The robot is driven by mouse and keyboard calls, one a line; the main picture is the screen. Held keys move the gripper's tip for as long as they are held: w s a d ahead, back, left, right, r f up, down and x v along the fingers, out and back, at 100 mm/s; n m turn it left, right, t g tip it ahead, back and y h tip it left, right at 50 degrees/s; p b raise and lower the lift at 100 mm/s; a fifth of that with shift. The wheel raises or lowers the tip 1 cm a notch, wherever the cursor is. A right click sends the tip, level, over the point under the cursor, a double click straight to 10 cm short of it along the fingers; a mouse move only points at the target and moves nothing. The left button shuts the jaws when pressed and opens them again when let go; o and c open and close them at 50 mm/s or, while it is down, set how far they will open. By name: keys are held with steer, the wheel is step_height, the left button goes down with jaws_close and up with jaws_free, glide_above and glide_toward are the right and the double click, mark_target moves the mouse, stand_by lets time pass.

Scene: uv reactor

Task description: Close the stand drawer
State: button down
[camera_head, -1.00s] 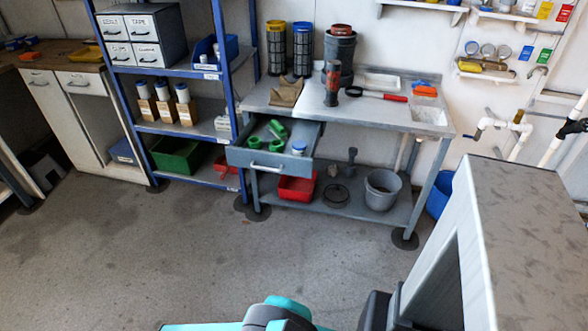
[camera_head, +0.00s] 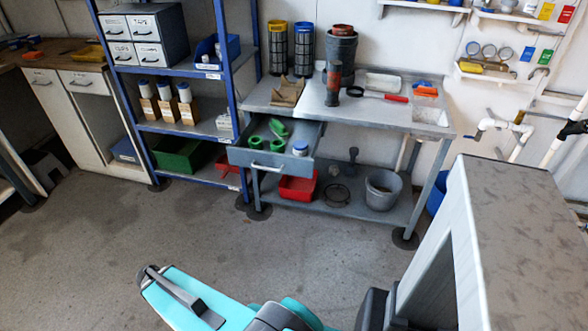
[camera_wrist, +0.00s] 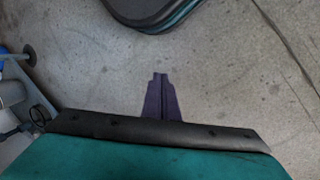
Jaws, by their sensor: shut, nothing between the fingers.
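The stand drawer (camera_head: 277,155) is pulled open from the left part of the grey metal stand (camera_head: 387,118). Its handle (camera_head: 268,172) is on the front face. Green fittings (camera_head: 255,143) and a white jar with a blue lid (camera_head: 300,148) lie in it. My gripper (camera_wrist: 160,78) shows in the wrist view with its dark fingers together and nothing between them, above bare floor. In the head view my teal arm is at the bottom, well apart from the drawer; the fingertips cannot be made out there.
A blue shelf rack (camera_head: 190,128) stands close left of the drawer. A red bin (camera_head: 297,188) and a grey bucket (camera_head: 381,189) sit on the stand's lower shelf. The concrete floor (camera_head: 150,240) before the drawer is clear. Pipes (camera_head: 505,130) are at the right.

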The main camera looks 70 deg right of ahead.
steer(key=d+r+m+h, duration=0.1)
steer(key=d+r+m, duration=0.35)
steer(key=d, duration=0.35)
steer(key=d+r+m+h+p, duration=0.1)
steer(key=d+r+m, duration=0.2)
steer(key=d+r, duration=0.35)
steer(key=d+r+m, duration=0.3)
steer(key=d+m, duration=0.1)
steer(key=d, duration=0.5)
steer(key=s+d+r+m+h, duration=0.1)
steer(key=s+d+r+m, duration=0.5)
steer(key=d+r, duration=0.3)
steer(key=s+d+r+m+h+p, duration=0.1)
steer(key=s+d+r+m, duration=0.5)
steer(key=s+d+r, duration=0.3)
steer(key=shift+s+d+r+m+g+h, duration=0.2)
steer(key=shift+d+r+m+g+h, duration=0.2)
steer(key=shift+d+r, duration=0.55)
steer(key=shift+d+f, duration=0.3)
steer(key=shift+f, duration=0.1)
steer(key=p, duration=0.3)
glide_above(302, 173)
steer(key=w+a, duration=0.2)
steer(key=a, duration=0.1)
steer(key=shift+f, duration=3.85)
